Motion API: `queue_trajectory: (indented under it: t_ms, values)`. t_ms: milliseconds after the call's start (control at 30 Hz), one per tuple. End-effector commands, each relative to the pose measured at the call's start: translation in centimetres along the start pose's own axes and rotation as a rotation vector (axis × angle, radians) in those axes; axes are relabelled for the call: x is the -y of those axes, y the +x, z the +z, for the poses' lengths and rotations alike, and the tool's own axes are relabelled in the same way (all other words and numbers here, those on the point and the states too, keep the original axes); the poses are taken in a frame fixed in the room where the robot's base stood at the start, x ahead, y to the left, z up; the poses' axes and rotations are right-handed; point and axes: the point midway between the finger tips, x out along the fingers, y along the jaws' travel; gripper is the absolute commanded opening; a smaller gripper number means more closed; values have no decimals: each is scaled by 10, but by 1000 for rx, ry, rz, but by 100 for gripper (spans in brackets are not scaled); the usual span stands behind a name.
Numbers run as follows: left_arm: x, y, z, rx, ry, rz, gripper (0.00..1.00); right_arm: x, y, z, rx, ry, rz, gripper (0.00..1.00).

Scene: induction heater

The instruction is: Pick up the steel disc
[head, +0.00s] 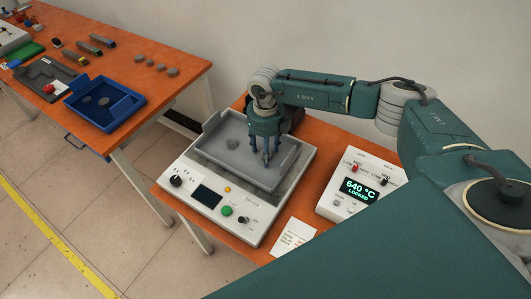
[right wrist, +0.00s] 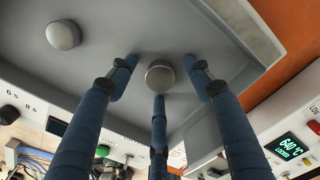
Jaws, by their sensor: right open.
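My right gripper (head: 267,155) has three fingers pointing down into the grey tray (head: 289,166) on the white heater unit. It is open, with its fingers spread. In the right wrist view a round, metallic steel disc (right wrist: 159,74) lies on the tray floor between the spread fingertips of the gripper (right wrist: 160,80). The fingers appear apart from it; the middle finger is just below it in the picture. In the head view the fingers hide this disc. A second grey rounded piece (head: 232,143) lies in the tray to the left, and it also shows in the right wrist view (right wrist: 63,35). My left gripper is not in view.
The tray walls surround the fingers. The heater's front panel (head: 207,196) has a knob, screen and buttons. A temperature box (head: 357,189) reading 640 °C LOCKED stands to the right, with a paper card (head: 293,237) nearby. Another table holds a blue tray (head: 104,104) and several grey pieces.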

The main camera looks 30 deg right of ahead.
Motion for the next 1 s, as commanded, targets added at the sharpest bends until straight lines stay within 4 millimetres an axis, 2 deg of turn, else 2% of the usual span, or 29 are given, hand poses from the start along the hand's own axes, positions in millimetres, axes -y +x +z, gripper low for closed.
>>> queue_trajectory:
  t_ms: [67, 333, 733, 867, 1000]
  values:
    - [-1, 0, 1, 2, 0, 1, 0, 0, 0, 0, 0, 0, 0, 51]
    - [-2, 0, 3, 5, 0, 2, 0, 0, 0, 0, 0, 0, 0, 0]
    - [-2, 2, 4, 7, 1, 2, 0, 0, -6, 1, 3, 1, 1, 0]
    - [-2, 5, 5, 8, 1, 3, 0, 0, -19, 2, 5, 1, 1, 0]
    - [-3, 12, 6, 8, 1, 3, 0, 0, -44, 2, 6, 0, 1, 0]
